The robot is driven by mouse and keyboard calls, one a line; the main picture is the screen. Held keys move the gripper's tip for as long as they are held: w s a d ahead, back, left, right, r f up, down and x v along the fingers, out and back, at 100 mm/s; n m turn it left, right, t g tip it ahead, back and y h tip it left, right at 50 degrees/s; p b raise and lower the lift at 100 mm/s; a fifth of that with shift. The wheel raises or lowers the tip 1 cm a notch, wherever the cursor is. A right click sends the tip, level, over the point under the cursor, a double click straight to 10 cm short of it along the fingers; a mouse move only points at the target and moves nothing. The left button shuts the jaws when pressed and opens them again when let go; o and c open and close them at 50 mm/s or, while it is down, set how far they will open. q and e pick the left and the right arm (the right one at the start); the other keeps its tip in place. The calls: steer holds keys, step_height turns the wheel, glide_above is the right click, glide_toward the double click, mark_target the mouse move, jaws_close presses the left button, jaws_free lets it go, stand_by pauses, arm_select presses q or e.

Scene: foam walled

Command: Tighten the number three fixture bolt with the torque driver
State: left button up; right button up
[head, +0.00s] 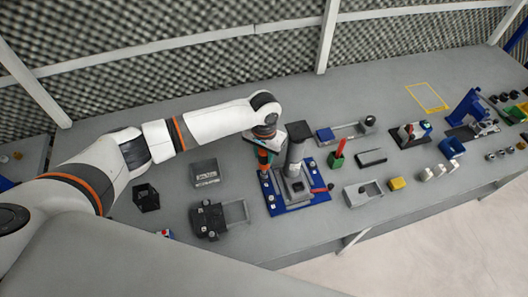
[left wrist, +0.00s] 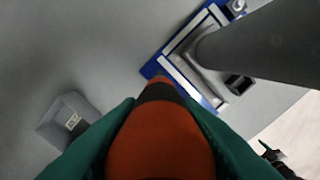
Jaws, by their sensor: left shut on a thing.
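My left gripper (head: 264,150) is shut on the torque driver, at the left edge of the fixture. In the left wrist view, teal fingers lie on both sides of the orange driver (left wrist: 160,140), which has a black band and narrows to its tip. The fixture is a blue plate (head: 272,209) with a grey frame and small bolts near its corners; its blue edge also shows in the left wrist view (left wrist: 152,68). The tip appears beside this edge; I cannot tell whether it touches anything. No bolt number is readable. My right gripper is not in view.
A grey column (head: 296,150) rises from the fixture. A labelled grey box (head: 205,173), a black open box (head: 146,197) and a grey handled device (head: 211,219) lie left. A green block with a red top (head: 337,158) stands right.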

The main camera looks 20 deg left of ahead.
arm_select(q)
steer(key=shift+f+p, duration=0.15)
steer(key=shift+p, duration=0.35)
stand_by(0.8)
steer(key=shift+r+p, duration=0.85)
steer(key=shift+r, duration=1.65)
